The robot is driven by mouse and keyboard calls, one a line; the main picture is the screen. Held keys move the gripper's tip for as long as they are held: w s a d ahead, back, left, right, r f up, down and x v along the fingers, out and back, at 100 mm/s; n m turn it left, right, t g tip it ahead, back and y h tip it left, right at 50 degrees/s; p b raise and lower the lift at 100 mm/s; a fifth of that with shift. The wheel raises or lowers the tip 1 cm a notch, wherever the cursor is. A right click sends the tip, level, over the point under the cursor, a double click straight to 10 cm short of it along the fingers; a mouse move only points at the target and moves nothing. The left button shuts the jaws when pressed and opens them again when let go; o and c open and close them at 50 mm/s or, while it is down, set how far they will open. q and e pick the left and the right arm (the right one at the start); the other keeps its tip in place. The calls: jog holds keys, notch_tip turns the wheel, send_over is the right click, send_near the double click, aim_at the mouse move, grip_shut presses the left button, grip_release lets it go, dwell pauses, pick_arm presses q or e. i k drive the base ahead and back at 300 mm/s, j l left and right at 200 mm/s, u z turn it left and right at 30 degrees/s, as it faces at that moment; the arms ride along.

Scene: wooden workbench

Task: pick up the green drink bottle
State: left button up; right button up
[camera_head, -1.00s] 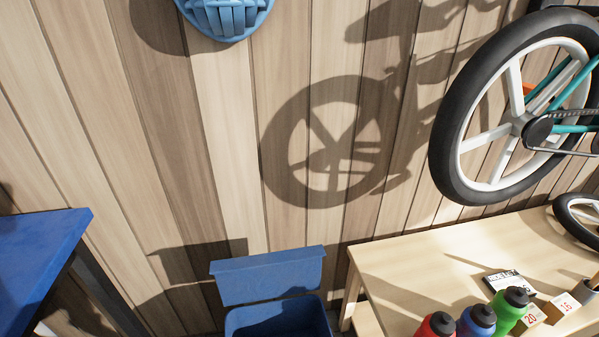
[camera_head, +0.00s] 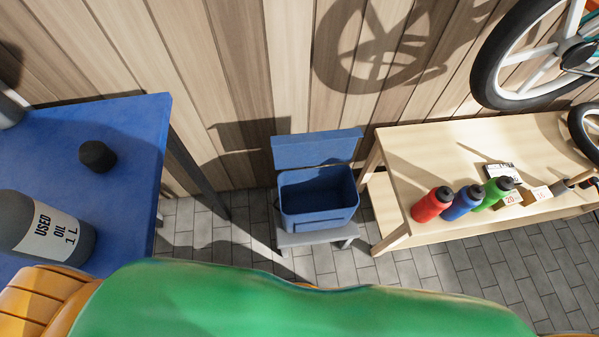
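The green drink bottle (camera_head: 492,194) with a dark cap stands on the light wooden workbench (camera_head: 425,150) at the right. It is the rightmost of a row of three bottles. The blue bottle (camera_head: 462,204) is close on its left, and the red bottle (camera_head: 432,205) is left of that. Neither of my grippers is in view.
A small card marked 20 (camera_head: 508,199) is just right of the green bottle. A blue open-lidded bin (camera_head: 318,200) stands left of the workbench. A blue table (camera_head: 130,135) at the left holds a used oil container (camera_head: 45,225). Grey floor tiles (camera_head: 400,275) are bare before the workbench.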

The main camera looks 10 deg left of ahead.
aim_at(497, 188)
jog(key=z, duration=1.6)
jog(key=i+l+u, duration=0.1)
jog(key=i+l, duration=0.05)
jog(key=l, duration=0.1)
